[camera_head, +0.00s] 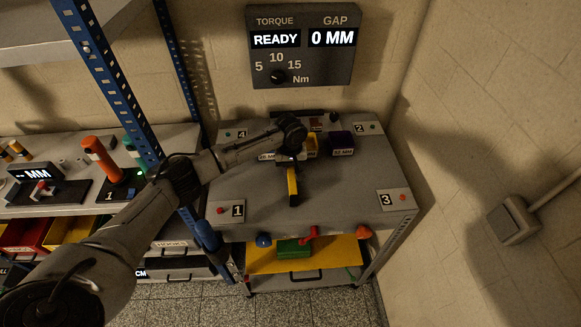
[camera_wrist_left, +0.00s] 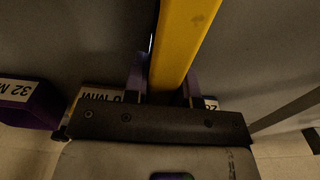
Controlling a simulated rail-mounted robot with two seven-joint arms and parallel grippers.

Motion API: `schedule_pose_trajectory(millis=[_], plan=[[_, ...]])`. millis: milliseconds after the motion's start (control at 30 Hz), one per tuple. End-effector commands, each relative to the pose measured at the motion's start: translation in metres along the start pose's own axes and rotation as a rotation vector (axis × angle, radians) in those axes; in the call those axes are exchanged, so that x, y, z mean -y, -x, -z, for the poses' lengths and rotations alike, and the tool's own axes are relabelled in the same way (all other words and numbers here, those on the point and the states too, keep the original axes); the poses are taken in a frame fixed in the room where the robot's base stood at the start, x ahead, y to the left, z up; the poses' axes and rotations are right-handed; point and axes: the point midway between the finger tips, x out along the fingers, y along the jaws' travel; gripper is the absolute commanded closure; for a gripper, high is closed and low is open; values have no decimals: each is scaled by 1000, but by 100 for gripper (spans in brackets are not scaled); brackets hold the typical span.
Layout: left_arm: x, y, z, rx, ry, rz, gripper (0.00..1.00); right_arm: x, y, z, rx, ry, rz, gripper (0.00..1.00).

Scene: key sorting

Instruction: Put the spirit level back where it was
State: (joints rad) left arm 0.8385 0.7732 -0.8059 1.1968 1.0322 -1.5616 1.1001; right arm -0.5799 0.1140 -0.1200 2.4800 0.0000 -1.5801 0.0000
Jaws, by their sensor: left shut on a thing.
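The spirit level (camera_head: 293,184) is a yellow bar with dark parts, in the head view near the middle of the grey table. In the left wrist view the yellow bar (camera_wrist_left: 184,38) runs up between the fingers. My left gripper (camera_head: 289,163) reaches over the table from the left and is shut on it. The left wrist view shows the fingers (camera_wrist_left: 165,88) on either side of the bar. Whether the level touches the table is hard to tell. My right gripper is in neither view.
The grey table (camera_head: 340,205) has corner labels 1 to 4. A purple block (camera_head: 341,140) labelled 32 MM and a yellow block (camera_head: 312,146) stand behind the level. A wall panel (camera_head: 302,47) reads READY and 0 MM. A blue post (camera_head: 112,80) stands left. The table's front is mostly clear.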

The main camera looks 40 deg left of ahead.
Motion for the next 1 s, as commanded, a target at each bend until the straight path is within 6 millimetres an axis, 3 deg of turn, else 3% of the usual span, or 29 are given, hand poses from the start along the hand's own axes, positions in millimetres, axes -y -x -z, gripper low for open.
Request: schedule_pose_trajectory(millis=[67, 100, 333, 667, 1000], plan=[[0, -2, 0, 1, 0, -1, 100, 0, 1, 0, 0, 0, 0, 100], [0, -2, 0, 0, 0, 0, 72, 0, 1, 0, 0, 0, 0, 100], [0, -2, 0, 0, 0, 0, 50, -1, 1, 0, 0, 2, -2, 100], [0, 2, 0, -1, 1, 0, 49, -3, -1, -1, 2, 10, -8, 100], [-1, 57, 1, -2, 0, -4, 49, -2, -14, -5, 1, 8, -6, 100]])
